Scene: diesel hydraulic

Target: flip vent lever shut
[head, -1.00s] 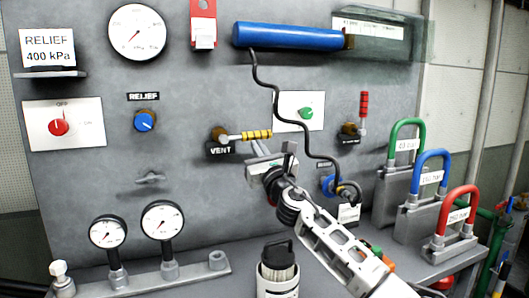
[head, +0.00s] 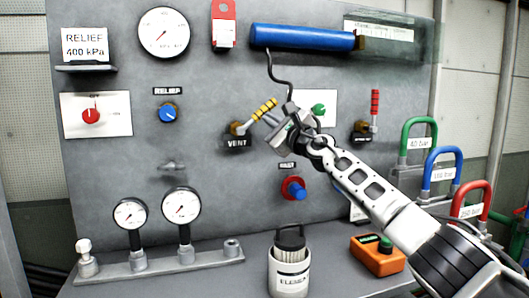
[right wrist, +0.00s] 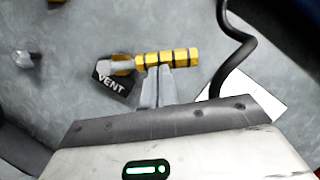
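The vent lever (head: 264,109) has a yellow-and-black striped handle on a brass valve, above the VENT label (head: 237,143). In the head view it slants up to the right. My right gripper (head: 271,121) is at the lever's lower right side. In the right wrist view its two grey fingers (right wrist: 158,72) are close together, with their tips against or just under the striped handle (right wrist: 170,58). The handle lies across the tips, not visibly between them; exact contact is hard to tell. My left gripper is not in view.
A black hose (head: 279,73) hangs from the blue cylinder (head: 302,38) close to my gripper. A green knob (head: 319,109) and a red-handled lever (head: 375,104) are to the right. A red-and-blue knob (head: 293,188) is below. Gauges (head: 181,205) stand at lower left.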

